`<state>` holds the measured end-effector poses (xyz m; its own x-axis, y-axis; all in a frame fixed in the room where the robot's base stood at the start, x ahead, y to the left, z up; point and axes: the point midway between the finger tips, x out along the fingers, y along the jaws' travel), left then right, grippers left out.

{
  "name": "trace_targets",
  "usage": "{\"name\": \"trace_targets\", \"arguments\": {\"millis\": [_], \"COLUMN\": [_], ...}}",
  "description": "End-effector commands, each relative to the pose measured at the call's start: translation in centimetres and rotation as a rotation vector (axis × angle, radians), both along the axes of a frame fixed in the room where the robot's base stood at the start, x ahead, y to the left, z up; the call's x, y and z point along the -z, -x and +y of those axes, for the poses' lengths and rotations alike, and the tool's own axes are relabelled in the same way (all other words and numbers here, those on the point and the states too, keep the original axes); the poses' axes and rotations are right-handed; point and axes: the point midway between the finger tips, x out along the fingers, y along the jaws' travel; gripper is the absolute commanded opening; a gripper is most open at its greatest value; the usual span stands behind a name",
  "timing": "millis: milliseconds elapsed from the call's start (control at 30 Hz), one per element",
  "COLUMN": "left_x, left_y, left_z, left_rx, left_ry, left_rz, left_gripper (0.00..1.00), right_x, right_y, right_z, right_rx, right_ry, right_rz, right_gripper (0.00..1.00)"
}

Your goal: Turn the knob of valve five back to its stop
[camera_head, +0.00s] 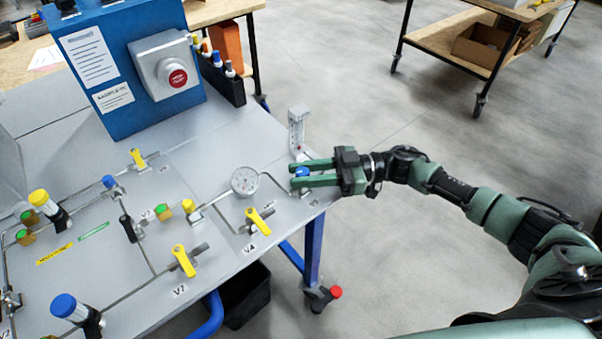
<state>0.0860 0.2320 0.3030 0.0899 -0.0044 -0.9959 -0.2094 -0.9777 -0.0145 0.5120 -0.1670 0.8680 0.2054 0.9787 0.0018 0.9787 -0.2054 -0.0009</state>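A small blue knob (302,172) stands at the right edge of the grey bench panel; I take it to be valve five, though the label beside it is too small to read. My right gripper (301,174) reaches in from the right with its two green fingers lying on either side of this knob. The near finger hides part of the knob. I cannot tell whether the fingers press on it or stand slightly apart. My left gripper is not in view.
A round gauge (245,181) and the yellow handle of V4 (259,221) are left of my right gripper. A small upright flowmeter (297,128) stands just behind it. A blue box with a red button (178,77) stands at the back.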

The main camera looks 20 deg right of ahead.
Motion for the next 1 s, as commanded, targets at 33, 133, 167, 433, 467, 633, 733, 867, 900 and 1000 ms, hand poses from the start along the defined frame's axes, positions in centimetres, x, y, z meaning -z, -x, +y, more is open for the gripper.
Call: {"name": "trace_targets", "arguments": {"millis": [33, 133, 167, 433, 467, 633, 733, 867, 900, 1000], "left_x": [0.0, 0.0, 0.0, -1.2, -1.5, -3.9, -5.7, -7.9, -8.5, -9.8], "left_y": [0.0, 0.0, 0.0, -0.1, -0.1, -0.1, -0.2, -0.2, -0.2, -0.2], "left_z": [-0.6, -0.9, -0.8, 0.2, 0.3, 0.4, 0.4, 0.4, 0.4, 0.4], "left_rx": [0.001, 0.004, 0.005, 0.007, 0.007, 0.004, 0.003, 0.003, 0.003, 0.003], "left_ry": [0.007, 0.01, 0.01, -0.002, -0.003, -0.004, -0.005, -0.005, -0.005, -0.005], "left_rz": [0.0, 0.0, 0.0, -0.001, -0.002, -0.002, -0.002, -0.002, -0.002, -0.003], "left_gripper": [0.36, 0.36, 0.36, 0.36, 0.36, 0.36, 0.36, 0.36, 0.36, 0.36], "right_x": [0.0, 0.0, 0.0, -0.3, -0.4, -0.7, -0.8, -0.8, -0.8, -0.7], "right_y": [0.0, 0.0, 0.0, 0.1, 0.1, 0.2, 0.2, 0.2, 0.2, 0.2], "right_z": [0.0, 0.0, 0.0, 0.0, 0.1, 0.1, 0.1, 0.2, 0.2, 0.2], "right_rx": [0.0, 0.0, 0.001, 0.039, 0.05, 0.147, 0.227, 0.347, 0.386, 0.481], "right_ry": [0.0, 0.0, 0.0, 0.0, -0.002, -0.002, -0.002, -0.003, -0.005, -0.006], "right_rz": [0.0, 0.0, 0.0, 0.002, 0.003, 0.005, 0.007, 0.008, 0.009, 0.009], "right_gripper": [0.09, 0.0, 0.0, 0.0, 0.0, 0.0, 0.0, 0.0, 0.0, 0.0]}}
